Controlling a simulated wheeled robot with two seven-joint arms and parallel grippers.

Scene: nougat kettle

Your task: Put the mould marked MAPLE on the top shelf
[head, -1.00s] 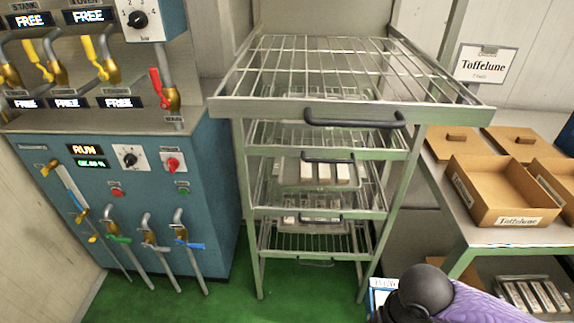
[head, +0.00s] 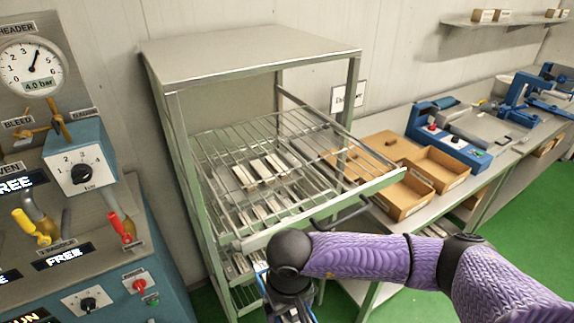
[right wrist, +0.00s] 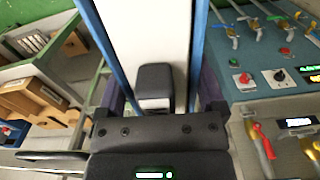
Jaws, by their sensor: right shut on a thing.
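My right gripper (head: 288,300) is low in the head view, in front of the rack, with its jaws mostly hidden or cut off by the frame. In the right wrist view, the gripper (right wrist: 155,85) is shut on a long white thing (right wrist: 150,30) with blue edges. I cannot read a mark on it or tell whether it is the MAPLE mould. The rack's uppermost wire shelf (head: 378,182) is pulled out under the rack's roof. Moulds with pale bars (head: 262,172) show in the rack, probably below this shelf's wires; their marks are unreadable. My left gripper is out of view.
The rack's solid roof (head: 250,48) stands above the shelf. The shelf's dark handle (head: 340,212) is close to my right arm. A blue machine (head: 130,250) with taps and dials is at left. Cardboard boxes (head: 435,168) stand on the right bench.

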